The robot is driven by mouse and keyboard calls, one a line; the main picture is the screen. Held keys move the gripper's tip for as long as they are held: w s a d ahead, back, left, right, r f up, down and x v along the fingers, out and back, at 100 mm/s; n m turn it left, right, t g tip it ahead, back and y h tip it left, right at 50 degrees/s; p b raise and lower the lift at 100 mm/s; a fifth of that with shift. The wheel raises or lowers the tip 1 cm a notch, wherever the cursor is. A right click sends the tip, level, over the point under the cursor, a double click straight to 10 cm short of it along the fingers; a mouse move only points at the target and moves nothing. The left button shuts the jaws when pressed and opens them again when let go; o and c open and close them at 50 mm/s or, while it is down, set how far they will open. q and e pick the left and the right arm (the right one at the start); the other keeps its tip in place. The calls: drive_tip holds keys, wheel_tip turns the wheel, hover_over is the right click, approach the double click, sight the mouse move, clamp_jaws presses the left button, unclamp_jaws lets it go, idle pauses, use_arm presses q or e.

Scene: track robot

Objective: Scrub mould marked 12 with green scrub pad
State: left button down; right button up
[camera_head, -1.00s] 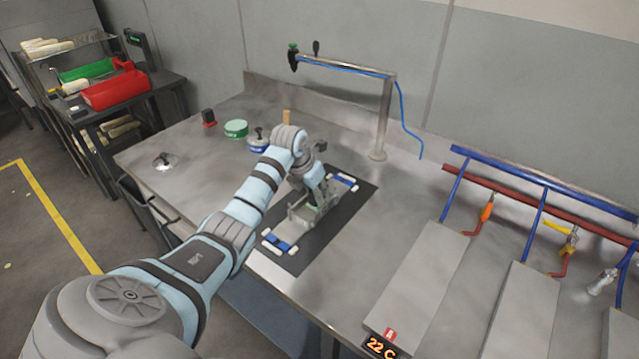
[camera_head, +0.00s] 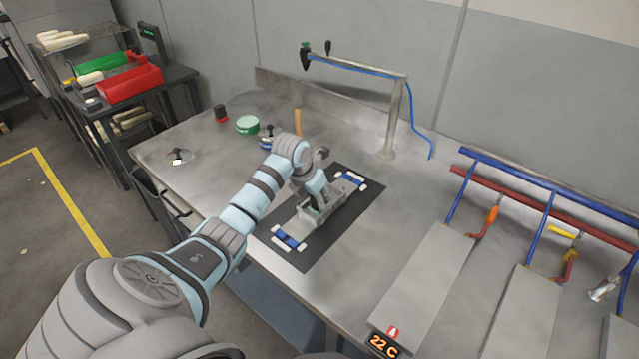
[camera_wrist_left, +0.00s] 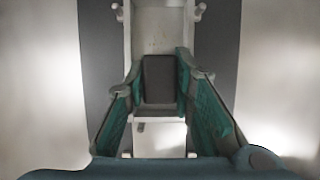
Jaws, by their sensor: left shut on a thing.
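The mould (camera_head: 335,214) is a grey, open, box-like piece on a dark mat (camera_head: 356,216), between two blue-and-white holders. Its number is not readable. My left gripper (camera_head: 317,200) reaches down into the mould. In the left wrist view, the teal-lined fingers of my left gripper (camera_wrist_left: 159,92) are shut on a dark grey block (camera_wrist_left: 159,78), which looks like the scrub pad's back. The pad's green face is not clearly visible, and I cannot tell whether it touches the mould floor. The mould's pale channel (camera_wrist_left: 157,35) runs beyond the fingers. My right gripper is out of view.
A blue holder (camera_head: 289,237) and another blue holder (camera_head: 350,180) flank the mould. A green-topped tin (camera_head: 247,124) and a wooden block (camera_head: 298,122) stand behind. A post with a blue hose (camera_head: 392,120) rises at the back right. Grey plates (camera_head: 425,275) lie to the right.

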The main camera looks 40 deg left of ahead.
use_arm(q)
drive_tip(key=shift+s+r+p, duration=0.15)
drive_tip(key=shift+s+p, duration=0.45)
drive_tip(key=shift+s, duration=0.3)
drive_tip(key=shift+w+f+b, duration=0.35)
drive_tip(key=shift+w+b, duration=0.45)
drive_tip(key=shift+b, duration=0.25)
drive_tip(key=shift+w+b, duration=0.3)
drive_tip(key=shift+r, duration=0.2)
drive_tip(key=shift+w+a+f+b, duration=0.1)
drive_tip(key=shift+w+f+b, duration=0.05)
drive_tip(key=shift+w+b, duration=0.95)
drive_tip(key=shift+w, duration=0.1)
drive_tip(key=shift+r, duration=0.2)
